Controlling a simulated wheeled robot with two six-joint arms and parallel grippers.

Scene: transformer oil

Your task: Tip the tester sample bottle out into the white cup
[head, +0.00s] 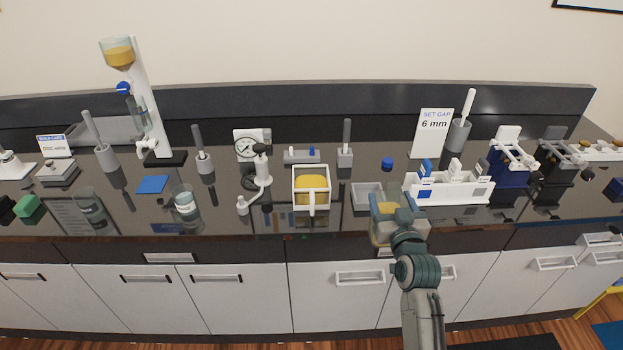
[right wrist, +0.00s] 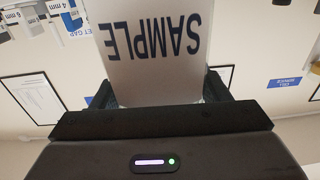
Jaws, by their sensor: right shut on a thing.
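My right gripper (head: 402,215) is shut on a clear bottle (head: 382,228) with yellow liquid in it, held at the front edge of the counter. In the right wrist view the bottle's pale label (right wrist: 155,45) reads SAMPLE, upside down in the picture, between my fingers (right wrist: 165,100). I cannot tell how far the bottle is tilted. The white cup (head: 312,202), square with a handle toward me, stands on the counter to the left of the bottle, with yellow showing inside. The bottle is apart from the cup. My left gripper is not in view.
A grey tray (head: 366,189) lies behind the bottle, with a blue cap (head: 387,162) beyond it. A white rack (head: 455,192) stands to the right. A gauge stand (head: 262,170) is left of the cup. A jar (head: 184,202) stands further left.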

